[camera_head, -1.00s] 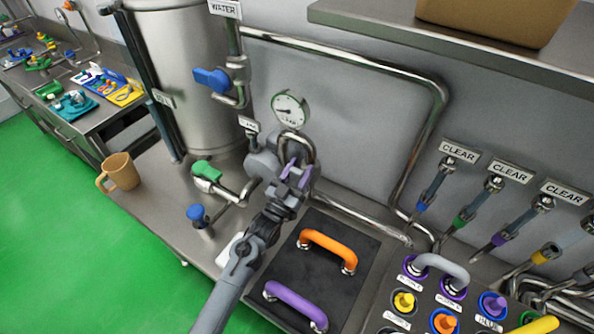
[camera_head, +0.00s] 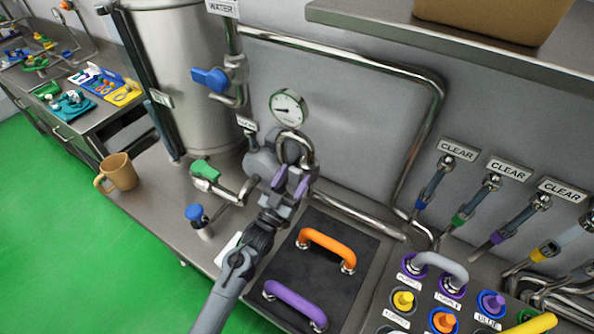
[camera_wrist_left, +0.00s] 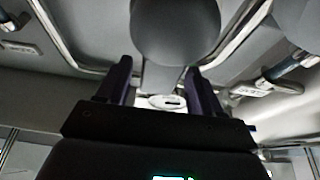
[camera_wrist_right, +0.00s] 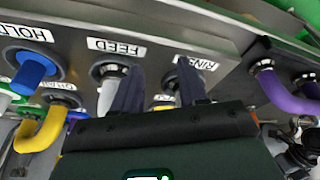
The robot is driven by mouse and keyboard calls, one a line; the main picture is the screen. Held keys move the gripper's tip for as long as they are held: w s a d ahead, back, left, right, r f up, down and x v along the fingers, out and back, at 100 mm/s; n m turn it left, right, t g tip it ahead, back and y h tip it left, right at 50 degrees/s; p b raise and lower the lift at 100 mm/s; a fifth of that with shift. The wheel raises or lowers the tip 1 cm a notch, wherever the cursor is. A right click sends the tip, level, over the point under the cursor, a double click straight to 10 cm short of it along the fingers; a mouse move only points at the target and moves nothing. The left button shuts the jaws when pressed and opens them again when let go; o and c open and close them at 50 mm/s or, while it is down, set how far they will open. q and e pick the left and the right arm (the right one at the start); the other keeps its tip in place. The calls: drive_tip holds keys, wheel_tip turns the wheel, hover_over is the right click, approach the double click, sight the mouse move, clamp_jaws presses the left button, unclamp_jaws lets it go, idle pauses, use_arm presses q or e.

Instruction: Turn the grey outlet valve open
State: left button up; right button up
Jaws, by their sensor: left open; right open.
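The grey outlet valve (camera_head: 260,163) is at the pipe below the round gauge, partly hidden behind my left gripper. My left gripper (camera_head: 291,182) is open, its purple fingers spread just in front of the grey part. In the left wrist view a dark grey rounded knob (camera_wrist_left: 175,30) is ahead of and above the open fingers (camera_wrist_left: 158,72). It does not sit between the fingertips, and I cannot tell whether they touch it. My right gripper (camera_wrist_right: 160,80) is open and empty in front of a panel labelled FEED and RINSE; it is not in the head view.
A pressure gauge (camera_head: 287,107) sits above the valve. A blue-handled valve (camera_head: 211,79), a green-handled valve (camera_head: 205,171) and a blue knob (camera_head: 196,213) are to the left. Orange (camera_head: 327,245) and purple (camera_head: 296,304) handles stand on a dark panel. A tan mug (camera_head: 119,172) is at the left edge.

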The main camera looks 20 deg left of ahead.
use_arm(q)
drive_tip(key=v, duration=0.7)
drive_tip(key=shift+s+a+f, duration=0.15)
drive_tip(key=shift+s, duration=0.2)
use_arm(e)
drive_tip(key=shift+d+f, duration=0.1)
drive_tip(key=shift+f, duration=0.1)
drive_tip(key=shift+s, duration=0.1)
